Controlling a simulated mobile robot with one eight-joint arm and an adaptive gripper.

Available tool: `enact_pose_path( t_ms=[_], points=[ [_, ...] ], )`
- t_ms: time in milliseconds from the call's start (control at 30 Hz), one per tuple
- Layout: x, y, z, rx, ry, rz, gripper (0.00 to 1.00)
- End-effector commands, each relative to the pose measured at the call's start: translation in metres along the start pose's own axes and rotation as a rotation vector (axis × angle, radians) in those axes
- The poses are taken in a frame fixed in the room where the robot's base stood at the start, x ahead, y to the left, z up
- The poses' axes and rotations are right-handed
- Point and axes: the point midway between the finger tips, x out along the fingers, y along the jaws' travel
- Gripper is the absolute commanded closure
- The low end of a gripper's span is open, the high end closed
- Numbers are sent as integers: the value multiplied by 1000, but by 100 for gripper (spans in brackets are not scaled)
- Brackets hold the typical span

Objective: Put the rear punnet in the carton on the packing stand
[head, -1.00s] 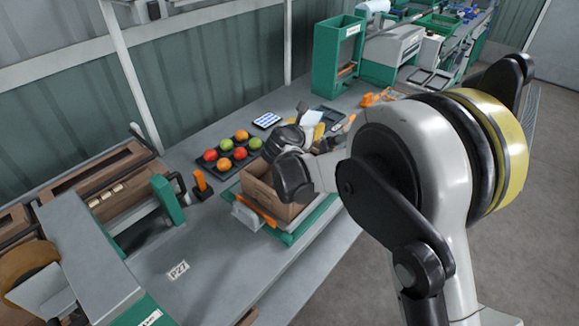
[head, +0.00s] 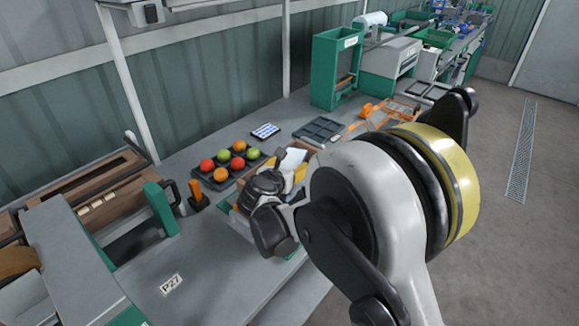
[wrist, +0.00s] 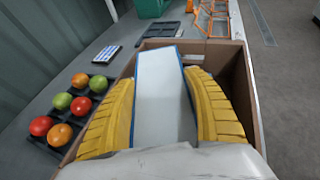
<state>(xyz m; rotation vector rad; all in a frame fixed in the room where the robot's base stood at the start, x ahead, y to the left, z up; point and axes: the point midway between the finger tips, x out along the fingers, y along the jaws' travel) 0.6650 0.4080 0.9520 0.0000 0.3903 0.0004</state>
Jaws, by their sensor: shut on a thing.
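The carton shows its brown walls in the wrist view (wrist: 247,95); in the head view my gripper and arm hide most of it. My gripper (wrist: 165,100) has yellow ribbed fingers on both sides of a punnet with a white top and blue edges (wrist: 163,75). It is shut on this punnet, which is tilted and lies between the carton's walls as seen from the wrist. The punnet's white top also shows in the head view (head: 293,160). Whether it touches the carton floor is hidden. No second punnet can be made out.
A dark tray of red, orange and green tomatoes (head: 197,178) lies left of the carton. A tablet-like blue-white panel (head: 265,131) and an empty dark tray (head: 319,130) lie behind. An orange wire frame (head: 391,113) stands further right. Bench is clear around the P27 label (head: 172,285).

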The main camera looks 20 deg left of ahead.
Motion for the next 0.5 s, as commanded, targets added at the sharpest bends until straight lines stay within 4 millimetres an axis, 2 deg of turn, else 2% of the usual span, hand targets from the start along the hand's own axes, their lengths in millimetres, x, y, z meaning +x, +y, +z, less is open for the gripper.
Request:
enact_pose_path(
  t_ms=[333,367,400,500],
  points=[
    [5,0,-11,0,0,0,68],
    [4,0,-10,0,0,0,31],
    [4,0,-9,0,0,0,19],
    [4,0,-9,0,0,0,18]
  ],
)
